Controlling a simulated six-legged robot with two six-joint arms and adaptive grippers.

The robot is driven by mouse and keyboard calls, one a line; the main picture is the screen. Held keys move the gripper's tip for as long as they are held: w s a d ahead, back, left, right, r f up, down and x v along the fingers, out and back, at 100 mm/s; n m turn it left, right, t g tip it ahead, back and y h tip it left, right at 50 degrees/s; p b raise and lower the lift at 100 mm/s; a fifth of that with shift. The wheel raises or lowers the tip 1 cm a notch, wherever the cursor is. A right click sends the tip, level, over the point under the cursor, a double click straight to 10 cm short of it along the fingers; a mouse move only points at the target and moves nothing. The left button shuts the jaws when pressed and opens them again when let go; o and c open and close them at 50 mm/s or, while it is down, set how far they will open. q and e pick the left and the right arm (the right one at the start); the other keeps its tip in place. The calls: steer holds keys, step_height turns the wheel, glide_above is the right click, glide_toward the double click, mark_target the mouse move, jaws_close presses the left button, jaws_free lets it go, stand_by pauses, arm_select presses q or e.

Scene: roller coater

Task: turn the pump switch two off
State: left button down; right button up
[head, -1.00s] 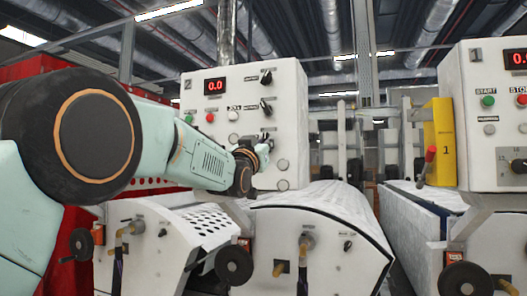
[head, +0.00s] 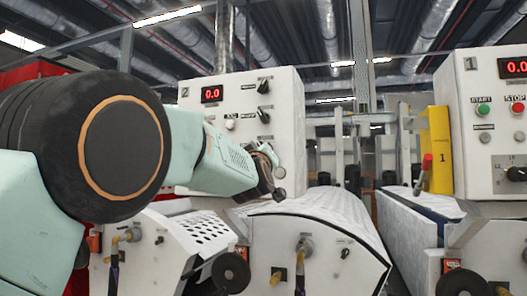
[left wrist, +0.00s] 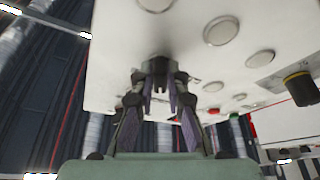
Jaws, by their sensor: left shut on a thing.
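The white control box marked 2 (head: 185,150) stands at the centre of the head view, with a red 0.0 display (head: 211,94). Two black knobs, an upper one (head: 264,87) and a lower one (head: 263,115), show on its right half. My left gripper (head: 268,178) is at the box's lower front. In the left wrist view my left gripper (left wrist: 160,85) is against the white panel, its fingers shut on a small dark knob, mostly hidden between the tips. I take it as the pump switch; its label and turn position cannot be read. My right gripper is not in view.
Round panel buttons (left wrist: 222,30) lie close beside the left gripper. Another black knob (left wrist: 300,88) shows at the right of the wrist view. Box 1 (head: 470,150) and a yellow plate (head: 437,150) stand at the right. White roller covers (head: 330,215) lie below.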

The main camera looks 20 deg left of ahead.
arm_select(q)
steer(key=shift+s+a+r, duration=0.1)
steer(key=shift+s+r, duration=0.05)
steer(key=shift+r, duration=0.35)
steer(key=c, duration=1.6)
jaws_free()
steer(key=shift+c, duration=0.2)
steer(key=o, duration=0.3)
steer(key=shift+s+a+f, duration=0.1)
steer(key=shift+f, duration=0.15)
steer(key=shift+d+f, duration=0.1)
steer(key=shift+d, duration=0.1)
steer(key=v, duration=1.2)
steer(key=shift+a, duration=0.1)
